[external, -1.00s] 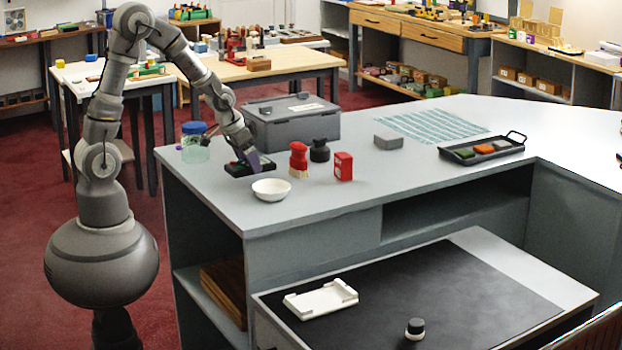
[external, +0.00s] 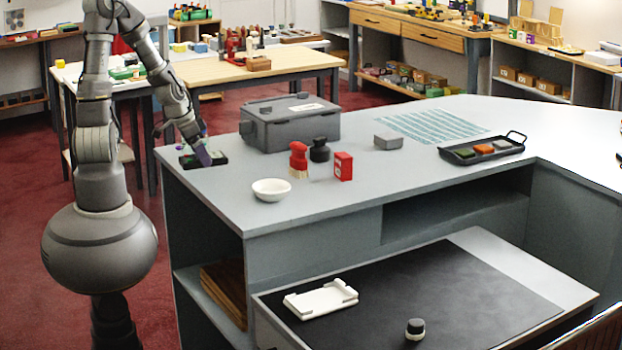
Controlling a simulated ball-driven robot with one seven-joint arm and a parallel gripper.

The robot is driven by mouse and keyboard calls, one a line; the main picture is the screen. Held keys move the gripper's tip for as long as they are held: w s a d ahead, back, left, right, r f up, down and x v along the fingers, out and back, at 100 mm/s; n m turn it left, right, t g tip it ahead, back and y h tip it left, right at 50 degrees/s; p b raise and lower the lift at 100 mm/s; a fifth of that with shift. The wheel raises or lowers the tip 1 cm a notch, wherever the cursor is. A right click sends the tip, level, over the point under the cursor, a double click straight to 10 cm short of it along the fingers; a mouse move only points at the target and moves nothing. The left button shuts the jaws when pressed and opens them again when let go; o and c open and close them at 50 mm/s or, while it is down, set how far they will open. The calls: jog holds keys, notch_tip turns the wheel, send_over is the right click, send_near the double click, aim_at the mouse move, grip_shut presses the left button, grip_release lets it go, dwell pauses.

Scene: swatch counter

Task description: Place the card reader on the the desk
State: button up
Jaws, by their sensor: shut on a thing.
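A flat black object with a small green patch, which looks like the card reader (external: 219,159), is near the left end of the grey counter (external: 230,205). My gripper (external: 204,158), with purple fingers, points down and is shut on it. I cannot tell whether the card reader touches the counter or hangs just above it. The fingers hide part of its top. A lower desk (external: 450,290) with a black top stands in front of the counter.
A white bowl (external: 271,190), red stamp (external: 299,160), black stamp (external: 319,150), red box (external: 343,166) and grey case (external: 290,128) stand to the right. A white holder (external: 320,299) and small round pot (external: 415,329) are on the desk, with clear space between.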

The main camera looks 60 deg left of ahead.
dwell(0.4)
jog(key=shift+w+r, duration=0.1)
jog(key=shift+w, duration=0.3)
jog(key=b, duration=0.2)
send_near(250, 166)
jog(key=shift+d+x, duration=0.25)
jog(key=shift+x, duration=0.9)
jog(key=shift+w+a+f+b, duration=0.1)
jog(key=shift+w+f+b, duration=0.05)
jog(key=shift+w, duration=0.25)
jog(key=shift+w+a+f+b, duration=0.1)
jog(key=shift+w+f+b, duration=0.05)
jog(key=shift+w, duration=0.25)
jog(key=shift+f+b, duration=0.45)
jog(key=shift+f, duration=0.8)
jog(key=shift+f, duration=0.2)
jog(key=o, duration=1.3)
jog(key=p+v, duration=0.1)
jog(key=v, duration=0.3)
jog(key=s+p+v, duration=0.1)
jog(key=v, duration=0.3)
jog(key=shift+d+f+p, duration=0.1)
jog(key=shift+f+p, duration=0.15)
jog(key=shift+p, duration=0.15)
